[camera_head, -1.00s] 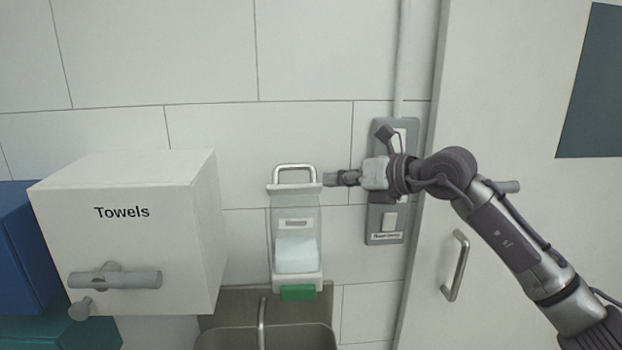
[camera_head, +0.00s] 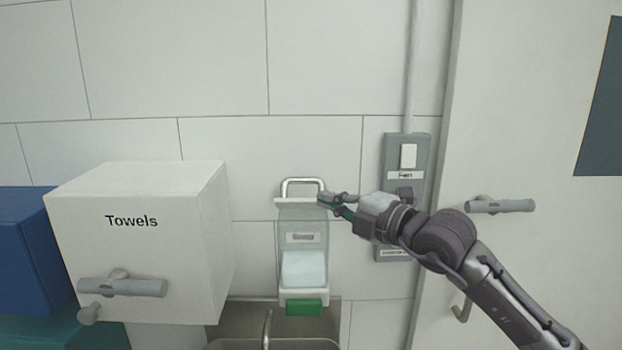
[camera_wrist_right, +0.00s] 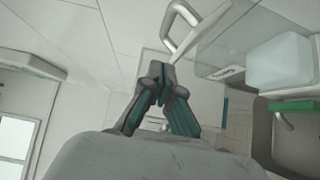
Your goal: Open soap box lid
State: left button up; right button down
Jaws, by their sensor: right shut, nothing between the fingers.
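The soap box (camera_head: 302,265) is a clear wall dispenser with pale soap inside and a green part at its bottom. Its white lid (camera_head: 297,200) with a metal loop handle (camera_head: 302,182) sits on top and looks closed. My right gripper (camera_head: 325,200) is shut and empty, its fingertips at the right end of the lid. I cannot tell whether they touch it. In the right wrist view the shut fingertips (camera_wrist_right: 158,72) are close to the lid's edge (camera_wrist_right: 195,40), with the handle (camera_wrist_right: 178,22) just beyond. My left gripper is not in view.
A white Towels box (camera_head: 140,240) stands to the left. A switch panel (camera_head: 407,160) is on the wall to the right, partly behind my right arm. A door with a handle (camera_head: 500,205) is farther right. A sink (camera_head: 235,325) is below.

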aim_at(298, 181)
jog(key=p+x, duration=0.1)
jog(key=x, duration=0.1)
jog(key=p+x, duration=0.1)
jog(key=x, duration=0.1)
jog(key=w+d+p+x, duration=0.1)
jog(key=x, duration=0.1)
jog(key=shift+w+a+r, duration=0.2)
jog(key=shift+a+r, duration=0.05)
jog(key=shift+w+d+f+p, duration=0.15)
jog(key=shift+w+p, duration=0.15)
jog(key=shift+w, duration=0.2)
jog(key=shift+w+a+f+p, duration=0.15)
jog(key=shift+w+p, duration=0.1)
jog(key=shift+w, duration=0.25)
